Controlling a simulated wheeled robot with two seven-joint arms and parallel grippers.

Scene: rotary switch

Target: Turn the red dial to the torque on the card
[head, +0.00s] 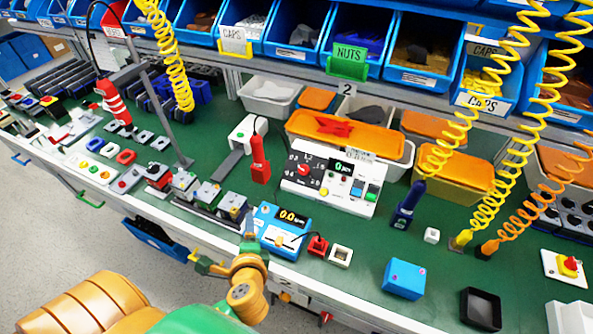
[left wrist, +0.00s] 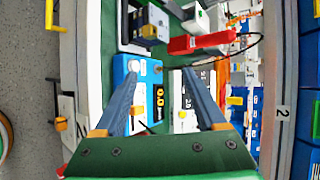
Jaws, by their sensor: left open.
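A white control box (head: 329,190) stands on the green bench and carries a red dial (head: 304,169) with numbers around it. A small lit display and several buttons sit right of the dial. A small white card (head: 359,154) is at the box's top right edge; its text is too small to read. My left gripper (head: 250,224) is open and empty, left of the control box, beside a blue meter (head: 280,232). In the left wrist view, the open fingers (left wrist: 160,73) are seen with the blue meter (left wrist: 138,66) between them; the dial cannot be made out there. My right gripper is out of view.
The blue meter's display reads about 0.0. Small grey modules (head: 208,194) stand left of the meter. A blue box (head: 404,279) and a black tray (head: 481,309) are at front right. Coiled yellow cords hang at right.

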